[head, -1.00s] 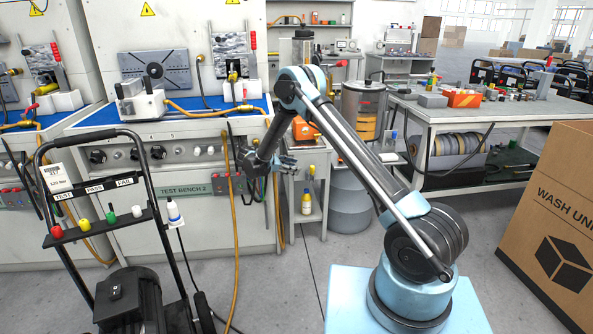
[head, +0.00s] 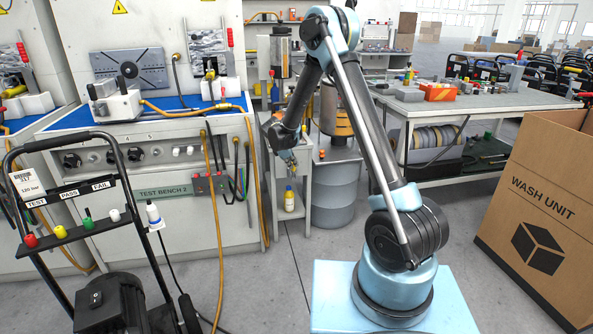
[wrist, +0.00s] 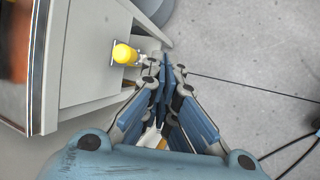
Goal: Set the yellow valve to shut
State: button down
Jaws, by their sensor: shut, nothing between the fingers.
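My gripper (head: 289,160) hangs low in front of the small side cabinet, right of the bench and well away from these fittings. In the wrist view my gripper (wrist: 166,68) has its fingers together and empty. No valve can be made out in the wrist view.
A yellow-capped bottle (head: 289,198) stands on the side cabinet's shelf; its cap shows in the wrist view (wrist: 125,53). A black-framed cart (head: 97,190) stands at front left. A cardboard box (head: 540,195) is at right. Floor between cart and my base is mostly clear, with hoses.

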aim_at(293, 169)
jog(key=s+d+r+m+y, duration=0.2)
jog(key=s+d+r+y, duration=0.1)
jog(key=s+r+y, duration=0.1)
jog(key=w+a+f, duration=0.1)
jog(key=w+f, duration=0.7)
jog(key=shift+w+a+f, duration=0.15)
jog(key=shift+w+f, duration=0.1)
jog(key=shift+f, duration=0.1)
dwell(0.4)
